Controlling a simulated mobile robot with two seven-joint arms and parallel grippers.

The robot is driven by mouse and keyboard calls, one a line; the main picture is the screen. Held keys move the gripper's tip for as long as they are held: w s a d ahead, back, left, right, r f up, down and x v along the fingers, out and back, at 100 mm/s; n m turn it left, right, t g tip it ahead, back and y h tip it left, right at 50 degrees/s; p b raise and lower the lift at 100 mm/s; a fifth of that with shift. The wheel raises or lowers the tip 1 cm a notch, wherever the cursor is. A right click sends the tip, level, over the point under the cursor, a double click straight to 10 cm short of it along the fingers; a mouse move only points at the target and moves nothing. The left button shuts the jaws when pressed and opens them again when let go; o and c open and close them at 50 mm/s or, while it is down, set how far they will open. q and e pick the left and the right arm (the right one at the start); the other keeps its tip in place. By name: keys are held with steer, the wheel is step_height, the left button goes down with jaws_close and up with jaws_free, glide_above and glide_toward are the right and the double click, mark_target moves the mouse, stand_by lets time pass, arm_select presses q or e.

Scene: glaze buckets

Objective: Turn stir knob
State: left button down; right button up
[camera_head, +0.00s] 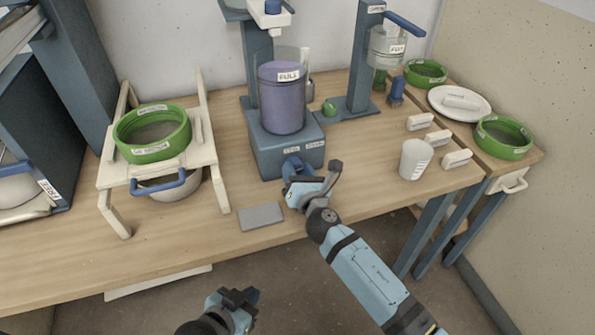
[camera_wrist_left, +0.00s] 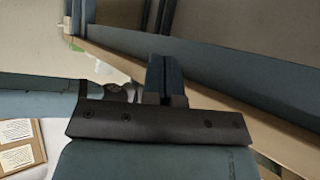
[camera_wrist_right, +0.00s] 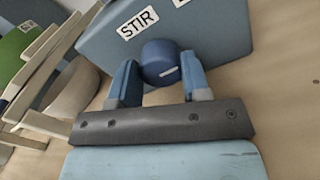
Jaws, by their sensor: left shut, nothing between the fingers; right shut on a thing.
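The stir knob (camera_wrist_right: 160,62) is a round dark blue knob with a pale mark, on the front of the blue-grey mixer base (camera_head: 287,148) below a "STIR" label. In the right wrist view the two fingers of my right gripper (camera_wrist_right: 158,82) are on either side of the knob, shut on it. In the head view my right gripper (camera_head: 293,172) is at the front of the base and mostly hides the knob. My left gripper (camera_head: 240,296) is low, in front of the table edge, shut and empty; its closed fingers show in the left wrist view (camera_wrist_left: 165,80).
A purple bucket labelled "FULL" (camera_head: 281,97) stands on the mixer base. A wooden stand (camera_head: 200,157) with a green sieve (camera_head: 152,133) is to the left. A white cup (camera_head: 415,160) and several white blocks are to the right. A grey plate (camera_head: 261,216) lies near the table's front edge.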

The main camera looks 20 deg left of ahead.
steer(key=o, duration=0.9)
steer(key=p+v, duration=0.2)
steer(key=v, duration=1.2)
